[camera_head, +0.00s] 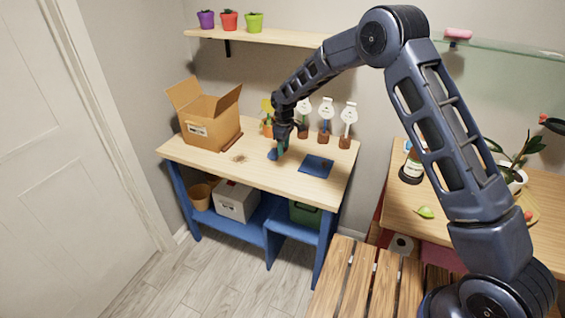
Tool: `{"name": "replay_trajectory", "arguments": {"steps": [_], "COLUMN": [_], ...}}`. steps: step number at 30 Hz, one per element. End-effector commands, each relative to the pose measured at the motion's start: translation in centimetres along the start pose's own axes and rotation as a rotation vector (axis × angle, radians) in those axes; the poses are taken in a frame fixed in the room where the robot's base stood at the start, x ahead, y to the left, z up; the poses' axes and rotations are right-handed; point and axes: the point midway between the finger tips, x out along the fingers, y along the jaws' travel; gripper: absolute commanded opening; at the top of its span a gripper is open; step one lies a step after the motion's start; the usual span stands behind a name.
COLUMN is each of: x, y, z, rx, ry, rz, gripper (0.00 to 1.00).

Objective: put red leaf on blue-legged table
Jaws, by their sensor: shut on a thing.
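The blue-legged table (330,185) has a pale wooden top and stands against the wall at centre left. My gripper (281,150) is low over the middle of its top, shut on a small teal-green thing (284,144) mostly hidden by the fingers. I cannot tell what the held thing is, or whether it touches the top. A small blue patch (272,155) shows just left of the fingertips. I cannot make out a red leaf for sure. A green leaf (425,212) lies on the wooden table at right, and a small red thing (528,215) is at that table's right side.
An open cardboard box (210,125) stands at the table's left, a dark blue mat (316,166) lies at right, and white-labelled stakes (325,120) stand behind. A slatted wooden bench (360,285) is in front.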

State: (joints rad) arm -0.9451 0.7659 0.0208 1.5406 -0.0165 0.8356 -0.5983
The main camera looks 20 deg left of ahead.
Motion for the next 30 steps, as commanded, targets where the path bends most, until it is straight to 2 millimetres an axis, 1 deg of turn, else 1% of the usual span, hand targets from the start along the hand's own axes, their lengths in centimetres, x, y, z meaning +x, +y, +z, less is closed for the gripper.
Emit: {"name": "replay_trajectory", "arguments": {"steps": [1, 3, 6, 14, 21, 24, 30], "x": [1.2, 2.4, 3.6, 5.1, 8.2, 8.7, 8.7], "y": [-0.1, 0.0, 0.0, 0.0, 0.1, 0.1, 0.1], "z": [0.0, 0.0, 0.0, 0.0, 0.1, 0.1, 0.1], "rx": [-0.001, -0.001, -0.001, 0.000, 0.000, 0.000, 0.000], "ry": [-0.003, -0.002, -0.002, -0.001, -0.002, -0.001, -0.001], "rz": [-0.001, 0.000, 0.000, -0.001, 0.000, 0.001, 0.001], "gripper": [0.28, 0.28, 0.28, 0.28, 0.28, 0.28, 0.28]}}
